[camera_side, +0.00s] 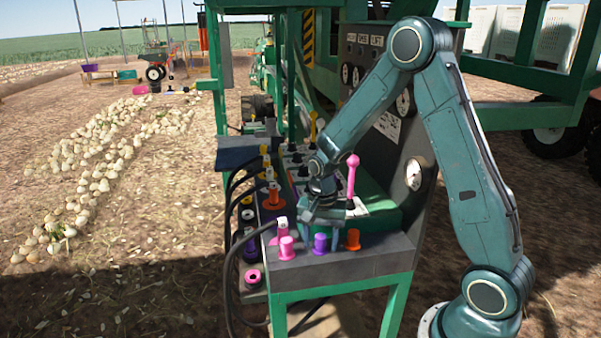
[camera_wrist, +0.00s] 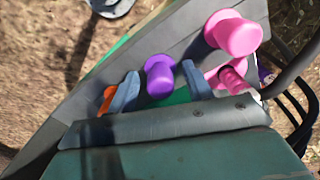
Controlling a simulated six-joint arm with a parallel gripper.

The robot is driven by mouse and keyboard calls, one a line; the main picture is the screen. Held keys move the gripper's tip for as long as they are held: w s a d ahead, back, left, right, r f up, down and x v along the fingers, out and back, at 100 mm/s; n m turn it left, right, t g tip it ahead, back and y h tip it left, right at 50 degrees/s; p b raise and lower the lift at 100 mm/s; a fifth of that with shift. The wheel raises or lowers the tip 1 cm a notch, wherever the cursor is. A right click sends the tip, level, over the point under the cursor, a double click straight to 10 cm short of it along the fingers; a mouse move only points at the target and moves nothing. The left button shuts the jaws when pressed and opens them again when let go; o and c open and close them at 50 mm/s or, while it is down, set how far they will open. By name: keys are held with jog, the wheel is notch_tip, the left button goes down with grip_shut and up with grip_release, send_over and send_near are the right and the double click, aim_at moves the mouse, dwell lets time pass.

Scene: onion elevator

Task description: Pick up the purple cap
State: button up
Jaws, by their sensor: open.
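The purple cap (camera_side: 320,243) stands on the front ledge of the grey console, between a pink cap (camera_side: 287,247) and an orange cap (camera_side: 353,239). In the wrist view the purple cap (camera_wrist: 159,76) shows between the two fingers of my gripper (camera_wrist: 160,88). My gripper (camera_side: 322,212) is open, just above and behind the caps in the side view. One finger is beside the orange cap (camera_wrist: 107,100), the other is toward the pink cap (camera_wrist: 232,34). I cannot tell whether either finger touches the purple cap.
A pink-topped lever (camera_side: 351,175) stands close behind my gripper. Black hoses (camera_side: 238,262) and plugs crowd the console's left side. A gauge panel (camera_side: 408,130) rises at the right. A dark grey ledge surface (camera_side: 340,266) is bare in front of the caps.

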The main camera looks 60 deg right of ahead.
aim_at(321, 236)
jog(key=shift+f, duration=0.3)
jog(key=c, duration=0.8)
jog(key=shift+r, duration=0.1)
jog(key=shift+c, duration=0.2)
notch_tip(321, 236, up, 20)
dwell(0.5)
dwell(0.4)
